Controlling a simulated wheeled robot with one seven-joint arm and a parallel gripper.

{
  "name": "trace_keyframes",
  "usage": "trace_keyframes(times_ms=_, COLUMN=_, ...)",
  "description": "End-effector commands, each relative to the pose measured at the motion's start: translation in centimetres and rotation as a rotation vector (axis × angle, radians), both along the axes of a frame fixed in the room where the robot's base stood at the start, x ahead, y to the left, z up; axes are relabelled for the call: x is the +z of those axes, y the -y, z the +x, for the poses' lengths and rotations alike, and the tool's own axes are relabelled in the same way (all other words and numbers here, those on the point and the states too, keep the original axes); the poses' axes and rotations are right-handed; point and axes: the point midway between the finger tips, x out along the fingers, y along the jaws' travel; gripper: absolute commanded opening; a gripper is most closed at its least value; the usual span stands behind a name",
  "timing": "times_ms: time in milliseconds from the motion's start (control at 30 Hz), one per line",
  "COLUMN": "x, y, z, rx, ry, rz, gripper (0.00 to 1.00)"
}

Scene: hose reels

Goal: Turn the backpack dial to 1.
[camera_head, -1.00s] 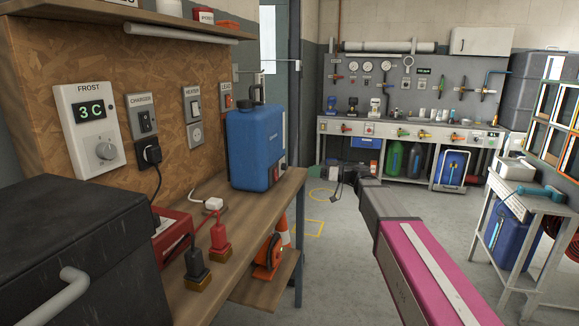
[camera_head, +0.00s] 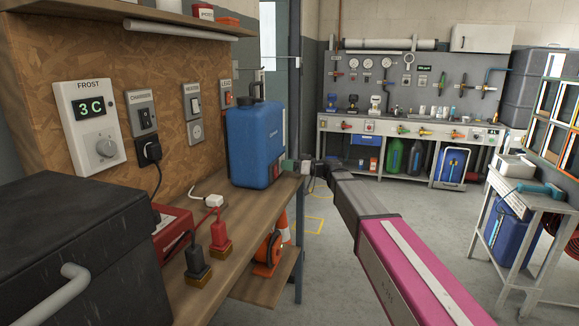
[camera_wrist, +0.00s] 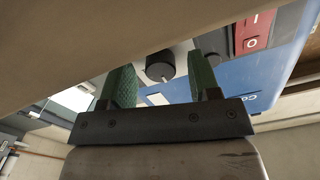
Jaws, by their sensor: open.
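The blue backpack tank (camera_head: 255,142) stands on the wooden bench, its dial side turned towards the right and mostly hidden in the head view. In the wrist view part of its blue body (camera_wrist: 262,75) shows, with a red I/O switch (camera_wrist: 252,32). A black round dial (camera_wrist: 160,67) shows on a light panel beside the switch. My gripper (camera_head: 298,166) is at the right side of the tank, small in the head view. In the wrist view its green-padded fingers are open, with the dial appearing between them. I cannot tell whether they touch it. The dial's setting is not readable.
The wooden bench (camera_head: 215,250) carries a red box (camera_head: 172,232), plugs and a white adapter (camera_head: 214,201). A dark bin (camera_head: 75,240) stands at the near left. A frost dial unit (camera_head: 92,125) is on the wall.

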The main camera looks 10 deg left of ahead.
Motion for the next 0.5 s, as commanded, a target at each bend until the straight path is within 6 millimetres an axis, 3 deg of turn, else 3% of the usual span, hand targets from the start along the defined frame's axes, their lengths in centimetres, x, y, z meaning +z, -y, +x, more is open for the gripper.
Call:
trace_keyframes(times_ms=100, x=0.0, y=0.01, z=-0.01, rx=0.0, ry=0.0, rz=0.0, gripper=0.56)
trace_keyframes(times_ms=167, x=0.01, y=0.02, z=-0.02, rx=0.0, ry=0.0, rz=0.0, gripper=0.4)
trace_keyframes(times_ms=267, x=0.01, y=0.02, z=-0.02, rx=0.0, ry=0.0, rz=0.0, gripper=0.08)
trace_keyframes(times_ms=500, x=0.0, y=0.02, z=-0.02, rx=0.001, ry=-0.007, rz=0.001, gripper=0.07)
